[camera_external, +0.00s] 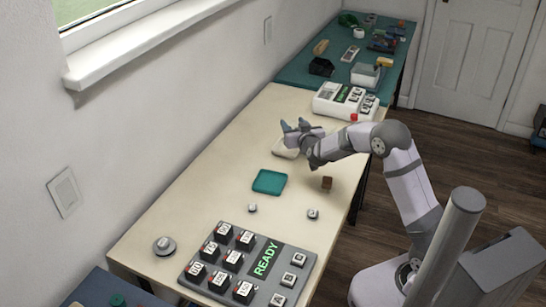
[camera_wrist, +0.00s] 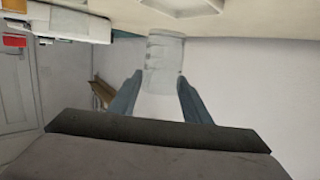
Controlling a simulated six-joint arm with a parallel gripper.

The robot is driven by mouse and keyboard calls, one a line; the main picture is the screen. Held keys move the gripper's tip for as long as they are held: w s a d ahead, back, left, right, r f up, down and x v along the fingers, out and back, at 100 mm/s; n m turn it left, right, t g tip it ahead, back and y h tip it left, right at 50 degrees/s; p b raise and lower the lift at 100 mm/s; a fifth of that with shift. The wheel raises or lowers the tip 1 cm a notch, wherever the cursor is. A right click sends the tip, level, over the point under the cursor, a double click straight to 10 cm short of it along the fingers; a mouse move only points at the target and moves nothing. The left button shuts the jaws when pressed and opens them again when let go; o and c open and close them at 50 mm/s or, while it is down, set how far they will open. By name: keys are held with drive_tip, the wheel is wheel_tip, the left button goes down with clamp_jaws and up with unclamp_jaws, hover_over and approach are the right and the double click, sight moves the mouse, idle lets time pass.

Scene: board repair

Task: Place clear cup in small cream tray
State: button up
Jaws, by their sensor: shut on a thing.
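The clear cup (camera_wrist: 164,58) is between the two blue fingers of my gripper (camera_wrist: 160,80) in the wrist view. My gripper is shut on it. The wrist view is turned over, with the table along the top edge. The small cream tray (camera_wrist: 178,4) shows at that top edge, close to the cup and apart from it. In the outside view my gripper (camera_external: 295,127) is above and just behind the cream tray (camera_external: 283,150), whose right part my arm hides. The cup cannot be made out clearly in that view.
A teal tray (camera_external: 269,182) and a brown block (camera_external: 327,183) lie nearer on the cream table. A white device (camera_external: 335,102) with a red button stands behind my gripper. A grey READY panel (camera_external: 245,262) and small round knobs occupy the near end.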

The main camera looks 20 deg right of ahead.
drive_tip(key=w+r, duration=0.3)
drive_tip(key=r, duration=0.2)
wheel_tip(320, 180, down, 7)
drive_tip(key=shift+a+b, duration=0.45)
drive_tip(key=shift+f, duration=1.75)
drive_tip(key=shift+f, duration=0.1)
drive_tip(key=o, duration=1.1)
drive_tip(key=shift+b, duration=0.3)
